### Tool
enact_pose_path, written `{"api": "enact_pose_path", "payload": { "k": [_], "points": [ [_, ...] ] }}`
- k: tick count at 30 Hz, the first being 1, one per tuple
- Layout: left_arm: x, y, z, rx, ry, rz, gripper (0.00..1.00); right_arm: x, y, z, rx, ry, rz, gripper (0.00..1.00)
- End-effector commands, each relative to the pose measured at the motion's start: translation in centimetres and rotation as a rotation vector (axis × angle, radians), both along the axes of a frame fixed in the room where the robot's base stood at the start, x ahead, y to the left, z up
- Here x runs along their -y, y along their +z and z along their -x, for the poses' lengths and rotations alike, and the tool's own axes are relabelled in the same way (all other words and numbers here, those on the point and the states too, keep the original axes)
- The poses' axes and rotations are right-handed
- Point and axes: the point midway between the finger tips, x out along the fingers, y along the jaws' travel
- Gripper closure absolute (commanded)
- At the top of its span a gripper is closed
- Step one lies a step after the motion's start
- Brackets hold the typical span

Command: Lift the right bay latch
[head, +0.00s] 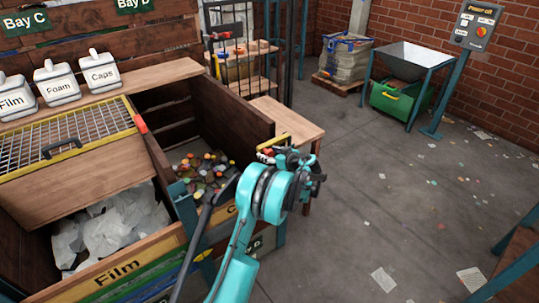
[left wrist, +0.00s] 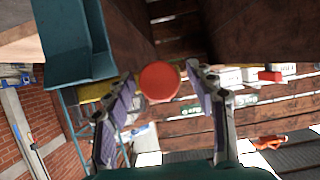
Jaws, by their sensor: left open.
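The right bay latch appears as a yellow bar (head: 272,142) at the right bay's outer corner, partly hidden behind my left gripper. In the left wrist view a round red knob (left wrist: 159,81) sits between the fingers, with a bit of yellow behind it. My left gripper (head: 283,157) is at the end of the teal arm, close to the yellow bar. It is open, with one finger on each side of the knob in the left wrist view (left wrist: 160,80). I cannot tell whether either finger touches the knob. My right gripper is not in view.
The right bay's wooden wall (head: 232,108) stands beside the arm; colourful caps (head: 203,175) lie inside. The left bay holds white film (head: 120,225) under a raised mesh lid (head: 75,140). A small wooden table (head: 290,116) stands behind the gripper. The floor (head: 385,180) to the right is mostly open.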

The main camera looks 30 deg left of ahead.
Motion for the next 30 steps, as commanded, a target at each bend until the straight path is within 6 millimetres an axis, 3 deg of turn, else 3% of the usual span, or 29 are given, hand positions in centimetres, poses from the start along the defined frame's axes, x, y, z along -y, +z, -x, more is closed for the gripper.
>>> {"api": "enact_pose_path", "payload": {
  "k": [1, 6, 8, 20, 30],
  "points": [
    [0.0, 0.0, 0.0, 0.0, 0.0, 0.0, 0.44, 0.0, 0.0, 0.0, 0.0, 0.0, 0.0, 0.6],
    [0.0, 0.0, 0.0, 0.0, 0.0, 0.0, 0.89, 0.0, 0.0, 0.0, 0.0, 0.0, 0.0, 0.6],
    [0.0, 0.0, 0.0, 0.0, 0.0, 0.0, 1.0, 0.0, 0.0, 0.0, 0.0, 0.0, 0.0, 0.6],
    [0.0, 0.9, -0.1, -0.055, -0.001, -0.023, 1.0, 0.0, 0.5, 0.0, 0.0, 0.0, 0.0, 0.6],
    [0.4, 4.4, 0.4, -0.285, 0.0, -0.118, 1.0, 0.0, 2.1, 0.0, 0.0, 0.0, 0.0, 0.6]
  ]
}}
